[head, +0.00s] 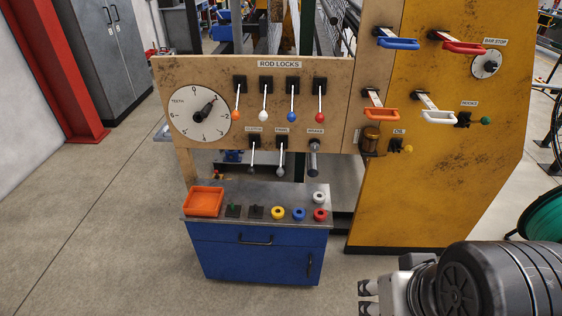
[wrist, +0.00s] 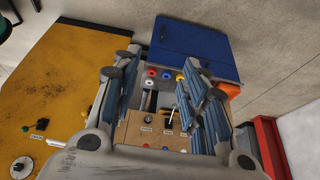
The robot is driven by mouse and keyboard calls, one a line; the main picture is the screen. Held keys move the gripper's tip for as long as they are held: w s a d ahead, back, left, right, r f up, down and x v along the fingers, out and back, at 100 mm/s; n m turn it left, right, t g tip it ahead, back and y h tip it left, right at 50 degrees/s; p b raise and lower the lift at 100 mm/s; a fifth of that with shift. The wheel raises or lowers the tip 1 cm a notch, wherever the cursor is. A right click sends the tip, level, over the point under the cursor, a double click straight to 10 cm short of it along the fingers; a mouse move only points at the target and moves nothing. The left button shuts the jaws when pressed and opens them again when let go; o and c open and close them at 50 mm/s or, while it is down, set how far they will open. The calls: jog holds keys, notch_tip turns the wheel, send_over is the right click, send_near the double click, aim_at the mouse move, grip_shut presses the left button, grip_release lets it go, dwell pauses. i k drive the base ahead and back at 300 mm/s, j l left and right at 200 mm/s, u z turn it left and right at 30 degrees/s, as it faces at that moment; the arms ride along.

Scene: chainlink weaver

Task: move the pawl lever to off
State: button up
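The pawl lever (head: 281,158) is the middle of three levers in the lower row of the tan panel, under a small label that seems to read PAWL. Its shaft hangs down from a black mount to a grey knob. It also seems to show in the wrist view (wrist: 171,117), where the scene is turned over. My gripper (head: 367,298) is at the lower right of the head view, well apart from the lever. In the wrist view its fingers (wrist: 156,66) are spread with nothing between them. Any on or off marks are too small to read.
The clutch lever (head: 252,158) and brake lever (head: 314,160) flank it closely. Rod-lock levers (head: 265,102) hang above. A blue cabinet (head: 257,255) with an orange tray (head: 204,201) stands below. The yellow panel (head: 430,195) is at the right. Floor in front is clear.

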aim_at(280, 171)
jog(key=i, duration=1.15)
jog(key=j+u, duration=0.05)
